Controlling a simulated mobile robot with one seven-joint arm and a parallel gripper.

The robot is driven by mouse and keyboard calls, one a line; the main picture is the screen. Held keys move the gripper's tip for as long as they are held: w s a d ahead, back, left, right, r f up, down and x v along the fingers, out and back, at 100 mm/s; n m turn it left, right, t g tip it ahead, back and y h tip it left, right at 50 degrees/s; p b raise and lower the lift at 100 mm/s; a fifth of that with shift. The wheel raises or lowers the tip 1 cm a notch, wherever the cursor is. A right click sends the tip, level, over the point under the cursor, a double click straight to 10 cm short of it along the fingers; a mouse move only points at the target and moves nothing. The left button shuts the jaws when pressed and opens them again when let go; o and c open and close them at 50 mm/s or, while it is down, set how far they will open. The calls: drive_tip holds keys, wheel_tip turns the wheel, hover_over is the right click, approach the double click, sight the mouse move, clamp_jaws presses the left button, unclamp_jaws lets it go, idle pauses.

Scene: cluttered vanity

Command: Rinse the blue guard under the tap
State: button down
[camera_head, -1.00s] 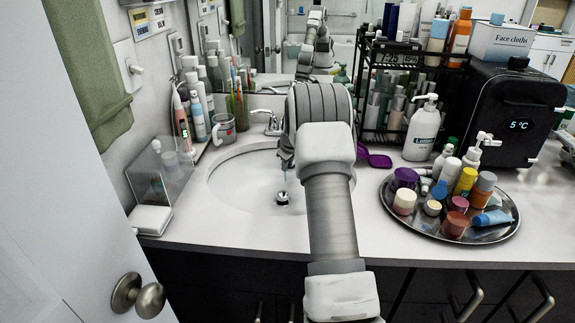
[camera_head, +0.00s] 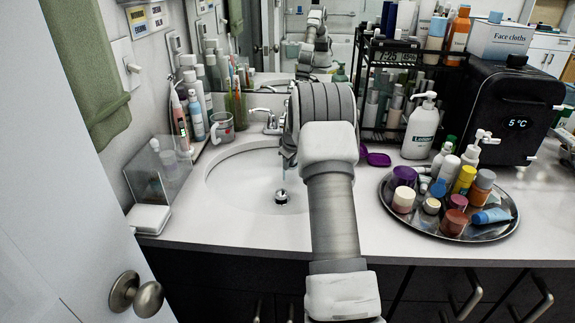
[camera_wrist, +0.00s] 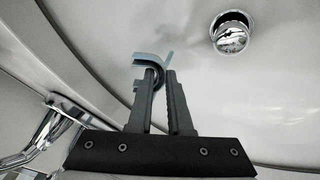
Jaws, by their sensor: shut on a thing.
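In the wrist view, my gripper (camera_wrist: 162,82) is shut on a small curved blue guard (camera_wrist: 152,60), which sticks out beyond the fingertips. The guard is over the white sink basin (camera_wrist: 260,110), with the drain (camera_wrist: 232,38) ahead and to the right. The chrome tap (camera_wrist: 45,130) is at the lower left of that view. In the head view the tap (camera_head: 265,117) shows behind the basin, partly hidden by my arm. A thin bluish streak shows beside my arm above the drain (camera_head: 281,196); I cannot tell whether it is water.
A round metal tray (camera_head: 430,226) crowded with bottles and jars stands right of the basin. A purple case (camera_head: 377,159) lies behind my arm. A clear box (camera_head: 158,178) and a cup (camera_head: 222,127) stand to the left.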

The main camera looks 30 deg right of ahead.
drive_tip(key=shift+w+a, duration=0.15)
drive_tip(key=shift+a, duration=0.3)
drive_tip(key=shift+d, duration=0.1)
drive_tip(key=shift+s+d, duration=0.2)
drive_tip(key=shift+d, duration=0.25)
drive_tip(key=shift+a, duration=0.15)
drive_tip(key=shift+w+a, duration=0.2)
drive_tip(key=shift+a, duration=0.2)
drive_tip(key=shift+b, duration=0.3)
drive_tip(key=s+a+b, duration=0.2)
drive_tip(key=s+b, duration=0.1)
drive_tip(key=s, duration=0.4)
drive_tip(key=shift+s+a, duration=0.25)
drive_tip(key=shift+a, duration=0.1)
